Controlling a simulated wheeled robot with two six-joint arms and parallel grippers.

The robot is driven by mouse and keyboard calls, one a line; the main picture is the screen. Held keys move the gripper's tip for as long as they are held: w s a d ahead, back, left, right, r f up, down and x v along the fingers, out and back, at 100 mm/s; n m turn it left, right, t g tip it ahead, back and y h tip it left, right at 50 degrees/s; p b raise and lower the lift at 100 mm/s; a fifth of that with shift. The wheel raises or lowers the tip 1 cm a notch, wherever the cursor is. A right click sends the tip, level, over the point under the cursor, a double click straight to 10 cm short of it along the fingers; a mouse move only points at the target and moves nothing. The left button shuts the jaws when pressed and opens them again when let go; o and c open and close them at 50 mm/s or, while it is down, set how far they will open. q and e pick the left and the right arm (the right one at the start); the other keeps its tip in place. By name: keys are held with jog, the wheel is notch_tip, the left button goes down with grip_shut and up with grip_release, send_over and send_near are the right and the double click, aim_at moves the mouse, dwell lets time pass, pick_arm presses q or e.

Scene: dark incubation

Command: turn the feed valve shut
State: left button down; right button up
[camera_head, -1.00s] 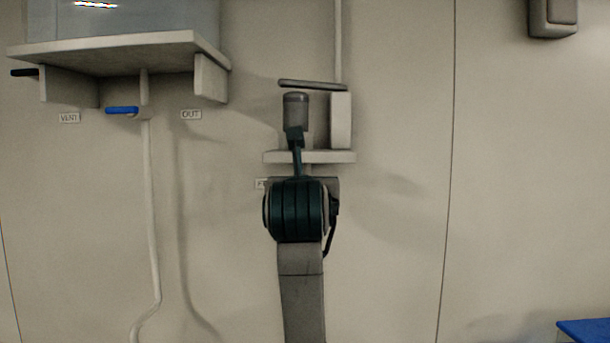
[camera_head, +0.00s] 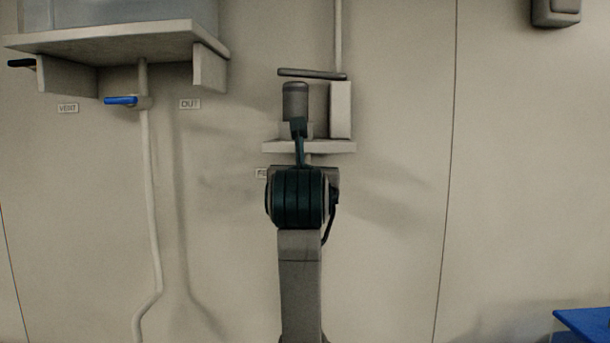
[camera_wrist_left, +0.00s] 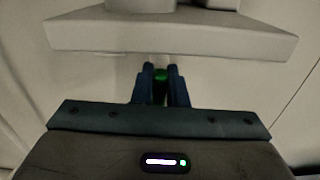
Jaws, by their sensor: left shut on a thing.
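My left gripper (camera_wrist_left: 161,70) has its two blue fingers shut on a small green piece, likely the feed valve's handle (camera_wrist_left: 161,77), just under the shelf's front edge in the left wrist view. Most of this piece is hidden between the fingers, so I cannot tell how far it is turned. In the head view my left arm rises from the bottom middle and hides the fingertips and the valve. A partly covered label (camera_head: 262,173) beginning with F shows beside the arm. My right gripper is in neither view.
A small shelf (camera_head: 340,147) above the valve carries a grey cylinder (camera_head: 295,98) and a pale upright block (camera_head: 340,110). At the left, a pipe has a blue lever (camera_head: 121,101) beneath a larger shelf (camera_head: 110,40). A blue surface (camera_head: 585,325) is at lower right.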

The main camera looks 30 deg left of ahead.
pick_arm(q)
jog(key=m, duration=0.3)
jog(key=shift+w+d+f+b, duration=0.15)
jog(key=shift+d+b, duration=0.1)
jog(key=shift+b, duration=0.05)
jog(key=shift+w+d+f+m+b, duration=0.1)
jog(key=shift+d+f+m, duration=0.15)
jog(key=shift+m, duration=1.9)
jog(key=shift+w+d+f+m+b, duration=0.15)
jog(key=shift+f+m, duration=0.1)
jog(key=shift+m, duration=1.85)
jog(key=shift+w+d+f+m+b, duration=0.15)
jog(key=shift+f+m, duration=0.1)
jog(key=shift+m, duration=1.9)
jog(key=c, duration=1.4)
grip_release()
jog(key=shift+c, duration=0.2)
jog(key=shift+s+d, duration=0.1)
jog(key=shift+s, duration=0.05)
